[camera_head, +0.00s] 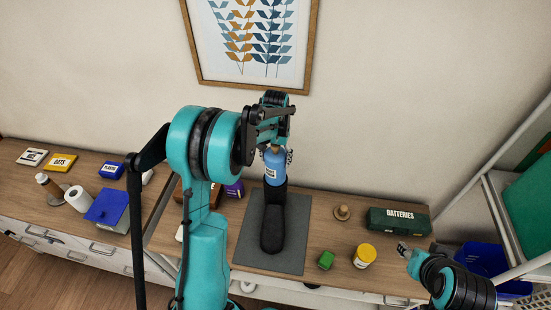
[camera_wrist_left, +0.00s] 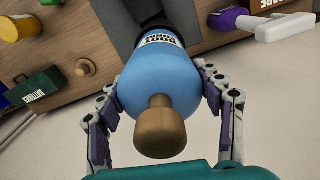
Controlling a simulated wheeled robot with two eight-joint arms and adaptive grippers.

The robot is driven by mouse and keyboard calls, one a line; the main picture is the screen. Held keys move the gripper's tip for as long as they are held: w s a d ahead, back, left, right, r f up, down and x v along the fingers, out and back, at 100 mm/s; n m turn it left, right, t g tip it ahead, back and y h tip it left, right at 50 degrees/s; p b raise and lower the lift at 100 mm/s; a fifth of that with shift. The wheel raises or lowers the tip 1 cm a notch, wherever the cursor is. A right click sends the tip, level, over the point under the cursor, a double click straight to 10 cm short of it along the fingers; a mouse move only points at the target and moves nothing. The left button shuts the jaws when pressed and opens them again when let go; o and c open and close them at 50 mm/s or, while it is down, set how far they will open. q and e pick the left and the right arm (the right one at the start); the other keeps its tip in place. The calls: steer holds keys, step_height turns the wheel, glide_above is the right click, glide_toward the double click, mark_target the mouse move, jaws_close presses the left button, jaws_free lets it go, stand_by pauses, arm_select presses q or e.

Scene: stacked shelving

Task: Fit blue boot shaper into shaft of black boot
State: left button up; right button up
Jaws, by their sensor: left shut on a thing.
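The blue boot shaper (camera_head: 274,169), with a wooden knob on top, is upright in my left gripper (camera_head: 275,154). In the left wrist view the gripper's fingers are closed on both sides of the blue shaper (camera_wrist_left: 150,85), with its knob toward the camera. The black boot (camera_head: 272,222) stands on a grey mat, toe toward me. The shaper's lower end meets the top of the boot's shaft. I cannot tell how far inside it is. My right gripper (camera_head: 406,252) is low at the right, away from the boot, and its jaws are too small to read.
The grey mat (camera_head: 294,248) lies on a wooden surface. A purple item (camera_head: 234,189) is left of the boot. Metal shelving stands at the right.

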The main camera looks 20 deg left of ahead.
arm_select(q)
steer(key=shift+f+b, duration=1.6)
steer(key=shift+b, duration=0.35)
stand_by(1.7)
steer(key=shift+f+b, duration=0.3)
steer(key=shift+f, duration=0.05)
steer(key=shift+f+b, duration=1.6)
steer(key=shift+b, duration=0.35)
stand_by(2.1)
